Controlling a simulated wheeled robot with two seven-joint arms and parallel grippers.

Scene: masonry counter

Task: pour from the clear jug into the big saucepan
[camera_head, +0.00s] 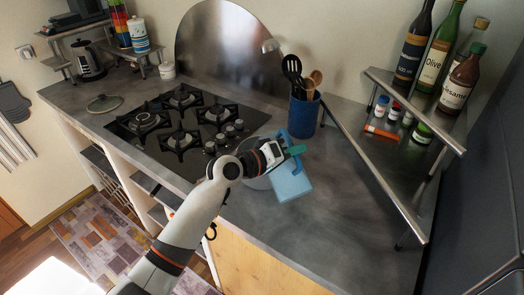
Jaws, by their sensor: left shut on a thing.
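My left gripper (290,152) is at the middle of the counter, shut on a teal-and-light-blue piece that appears to be the clear jug (291,181). The jug looks like a light-blue, squarish body tilted just below the fingers; its contents cannot be made out. A grey round vessel, apparently the big saucepan (258,183), stands just left of the jug, at the hob's right side. My wrist and forearm hide most of it. Whether the jug touches its rim cannot be told. My right gripper is not in view.
A blue utensil pot (304,115) stands close behind the jug. The gas hob (183,130) lies to the left, with a glass lid (104,103) beyond it. A slanted metal shelf (405,135) holds bottles and jars at right. The counter's front right (340,230) is clear.

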